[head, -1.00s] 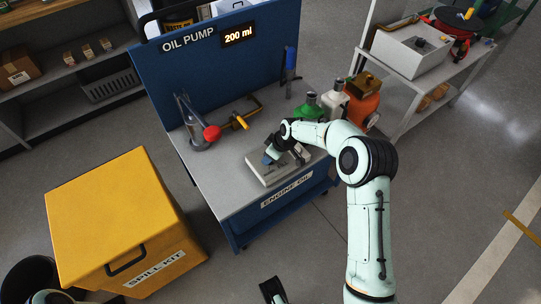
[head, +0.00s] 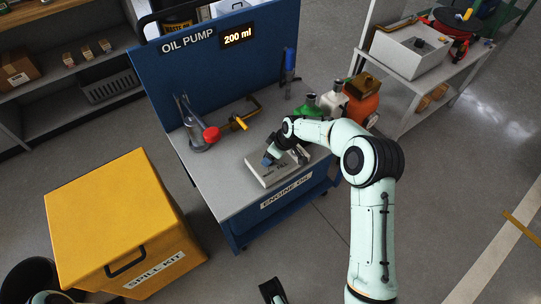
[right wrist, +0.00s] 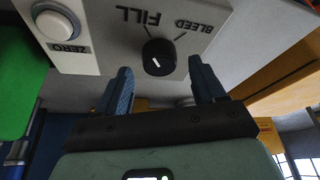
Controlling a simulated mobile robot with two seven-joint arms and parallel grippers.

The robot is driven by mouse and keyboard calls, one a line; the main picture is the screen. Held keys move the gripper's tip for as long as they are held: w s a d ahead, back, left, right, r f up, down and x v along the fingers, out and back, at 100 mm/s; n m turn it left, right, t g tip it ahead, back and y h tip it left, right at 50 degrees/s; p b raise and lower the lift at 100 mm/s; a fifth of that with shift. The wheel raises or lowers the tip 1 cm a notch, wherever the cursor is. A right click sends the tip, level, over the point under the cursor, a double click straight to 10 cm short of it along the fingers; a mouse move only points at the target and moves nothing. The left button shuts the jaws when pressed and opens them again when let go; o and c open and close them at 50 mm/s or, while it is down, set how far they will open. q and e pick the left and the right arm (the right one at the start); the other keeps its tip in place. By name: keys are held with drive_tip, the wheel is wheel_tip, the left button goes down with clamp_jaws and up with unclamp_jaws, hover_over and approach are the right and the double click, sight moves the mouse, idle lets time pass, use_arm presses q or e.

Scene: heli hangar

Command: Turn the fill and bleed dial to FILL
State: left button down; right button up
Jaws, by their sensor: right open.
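The fill and bleed dial (right wrist: 159,58) is a round black knob on a light grey box. It shows in the right wrist view below the upside-down words FILL and BLEED. My right gripper (right wrist: 159,72) is open, with one blue finger on each side of the dial and visible gaps between. In the head view my right gripper (head: 271,157) is at the box (head: 264,178) on the workbench and hides the dial. My left gripper is not clearly in view.
A round white ZERO button (right wrist: 57,23) sits beside the dial on the box. Green and white bottles and an orange container (head: 361,100) stand behind my right arm.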

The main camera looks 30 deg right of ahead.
drive_tip(key=p+v, duration=0.1)
drive_tip(key=v, duration=1)
drive_tip(key=shift+r, duration=0.2)
drive_tip(key=shift+s+d, duration=0.1)
drive_tip(key=s+a+f+m+g+y+p, duration=0.1)
drive_tip(key=s+a+f+m+p, duration=0.15)
drive_tip(key=s+a+f, duration=0.45)
drive_tip(key=s+a+f+m+g+p, duration=0.1)
drive_tip(key=s+a+f+m+p, duration=0.2)
drive_tip(key=f, duration=0.7)
drive_tip(key=s+a+f+m+g+p, duration=0.1)
drive_tip(key=s+a, duration=0.4)
drive_tip(key=s, duration=0.6)
drive_tip(key=s+a+f+m+g+p, duration=0.1)
drive_tip(key=s+a+m+p, duration=0.2)
drive_tip(key=s, duration=0.8)
drive_tip(key=shift+s+a+f+g+y+p, duration=0.25)
drive_tip(key=shift+a+g+p, duration=0.2)
drive_tip(key=shift+a, duration=0.75)
